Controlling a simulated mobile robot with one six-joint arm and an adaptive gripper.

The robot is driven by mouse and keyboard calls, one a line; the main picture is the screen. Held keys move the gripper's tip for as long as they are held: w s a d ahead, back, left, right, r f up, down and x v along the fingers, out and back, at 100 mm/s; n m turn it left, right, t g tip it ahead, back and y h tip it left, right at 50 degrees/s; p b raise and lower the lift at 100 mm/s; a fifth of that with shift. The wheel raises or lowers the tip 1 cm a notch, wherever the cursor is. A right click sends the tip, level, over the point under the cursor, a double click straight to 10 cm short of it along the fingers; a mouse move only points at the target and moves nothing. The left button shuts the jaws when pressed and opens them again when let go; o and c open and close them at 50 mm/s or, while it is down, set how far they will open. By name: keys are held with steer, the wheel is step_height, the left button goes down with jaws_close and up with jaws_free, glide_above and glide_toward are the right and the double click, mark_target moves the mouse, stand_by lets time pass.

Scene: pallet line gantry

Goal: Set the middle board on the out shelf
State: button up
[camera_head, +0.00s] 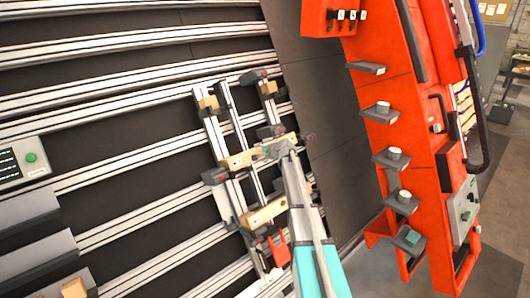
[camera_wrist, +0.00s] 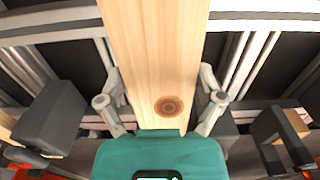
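A pale wooden board (camera_head: 240,160) lies across the upright metal rails of the fixture, between other wooden pieces above and below it. In the wrist view the board (camera_wrist: 155,50) fills the centre, with a dark knot near its lower end. My gripper (camera_head: 282,148) is at the board's right part. Its two fingers (camera_wrist: 160,92) stand on either side of the board, close to its edges; I cannot tell whether both touch. No shelf is labelled as the out shelf; grey ledges (camera_head: 25,208) stand at the left.
Another board (camera_head: 263,212) lies lower on the fixture, and a wooden piece (camera_head: 208,102) sits higher up. Dark clamp blocks (camera_wrist: 52,115) flank my gripper. A red column (camera_head: 390,130) with small grey shelves (camera_head: 390,160) stands at the right. A wooden block (camera_head: 73,288) is at lower left.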

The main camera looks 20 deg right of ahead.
steer(key=c, duration=0.6)
steer(key=shift+w+r+p, duration=0.25)
steer(key=shift+r+p, duration=0.5)
stand_by(0.3)
steer(key=p+v, duration=0.5)
steer(key=v, duration=0.6)
stand_by(1.1)
steer(key=shift+s, duration=0.2)
steer(key=p+v, duration=0.3)
steer(key=v, duration=0.3)
steer(key=shift+s+d+r, duration=0.15)
steer(key=shift+s+r, duration=0.05)
steer(key=shift+s, duration=0.1)
stand_by(1.3)
steer(key=shift+s, duration=0.1)
stand_by(0.4)
